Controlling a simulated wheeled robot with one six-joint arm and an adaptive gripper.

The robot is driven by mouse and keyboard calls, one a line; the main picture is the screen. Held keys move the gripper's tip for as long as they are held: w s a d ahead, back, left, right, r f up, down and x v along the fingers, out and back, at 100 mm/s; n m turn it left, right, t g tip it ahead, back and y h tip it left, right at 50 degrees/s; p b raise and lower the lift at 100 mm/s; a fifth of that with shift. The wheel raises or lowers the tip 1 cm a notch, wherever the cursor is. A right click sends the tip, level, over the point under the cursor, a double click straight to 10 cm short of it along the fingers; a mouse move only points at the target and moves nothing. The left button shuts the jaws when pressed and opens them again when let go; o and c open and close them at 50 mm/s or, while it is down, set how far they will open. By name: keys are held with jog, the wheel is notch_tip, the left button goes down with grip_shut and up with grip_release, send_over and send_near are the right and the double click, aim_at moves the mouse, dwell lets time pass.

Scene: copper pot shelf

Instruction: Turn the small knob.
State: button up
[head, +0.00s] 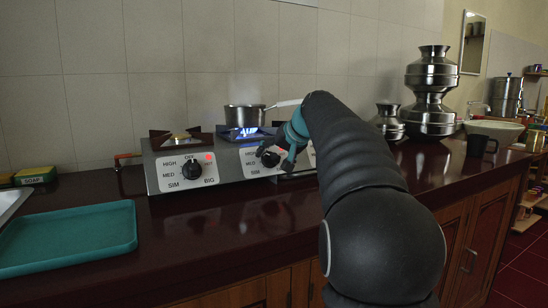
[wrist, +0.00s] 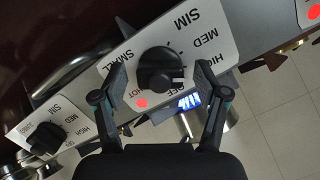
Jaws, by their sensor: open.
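The small knob is the black knob (head: 269,160) on the middle stove panel. In the wrist view the black knob (wrist: 158,68) sits on a panel lettered SIM, MED, HIGH and SMALL. Its pale mark faces the picture's right, toward the HIGH side. My gripper (head: 282,154) is at this panel; in the wrist view its fingers (wrist: 165,75) are open, one on each side of the knob. I cannot tell whether they touch it. A blue flame (head: 246,132) burns behind this panel, under a steel pan (head: 245,116); the flame also shows in the wrist view (wrist: 188,101).
The left panel's knob (head: 193,172) stands close by, with a red dot above it. Another knob (wrist: 45,138) is at the wrist view's lower left. The pan's pale handle (head: 287,103) reaches toward my arm. A teal tray (head: 70,238) lies left; steel pots (head: 430,95) stand right.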

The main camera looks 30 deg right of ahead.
jog(key=c, duration=1.2)
jog(key=shift+o, duration=0.2)
jog(key=shift+n, duration=0.3)
jog(key=n+b, duration=0.1)
jog(key=n, duration=0.2)
jog(key=n+h+b, duration=0.1)
jog(key=n, duration=0.1)
jog(key=shift+f+n+h, duration=0.1)
jog(key=shift+n+h, duration=0.2)
jog(key=shift+n, duration=0.1)
jog(key=n+b, duration=0.1)
jog(key=n, duration=0.2)
jog(key=shift+a+n+h+b, duration=0.1)
jog(key=shift+n+h+b, duration=0.3)
jog(key=shift+n+t+b, duration=0.3)
jog(key=shift+n+b, duration=0.1)
jog(key=shift+n, duration=0.7)
